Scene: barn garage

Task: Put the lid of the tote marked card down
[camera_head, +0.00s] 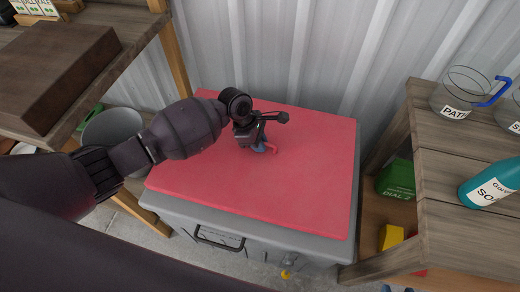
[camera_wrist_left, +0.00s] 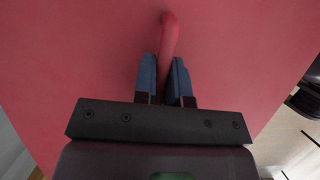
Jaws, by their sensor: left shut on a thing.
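The tote (camera_head: 290,252) is a grey box with a black front handle; no readable "card" mark shows on it. Its red lid (camera_head: 310,190) lies over its top and looks flat; I cannot tell whether its rear edge touches the rim. My left gripper (camera_head: 264,147) is at the middle of the lid, shut on the lid's red handle (camera_head: 273,150). In the left wrist view the blue fingers (camera_wrist_left: 164,72) stand on both sides of the handle (camera_wrist_left: 170,38), with the red lid (camera_wrist_left: 80,80) filling most of the background. My right gripper is out of view.
A wooden shelf (camera_head: 130,20) with a dark brown block (camera_head: 60,75) stands at left, above a grey bucket (camera_head: 112,127). At right a wooden bench (camera_head: 455,180) holds a glass jug (camera_head: 458,95) and a teal soap bottle (camera_head: 490,185). A corrugated wall (camera_head: 280,50) is behind.

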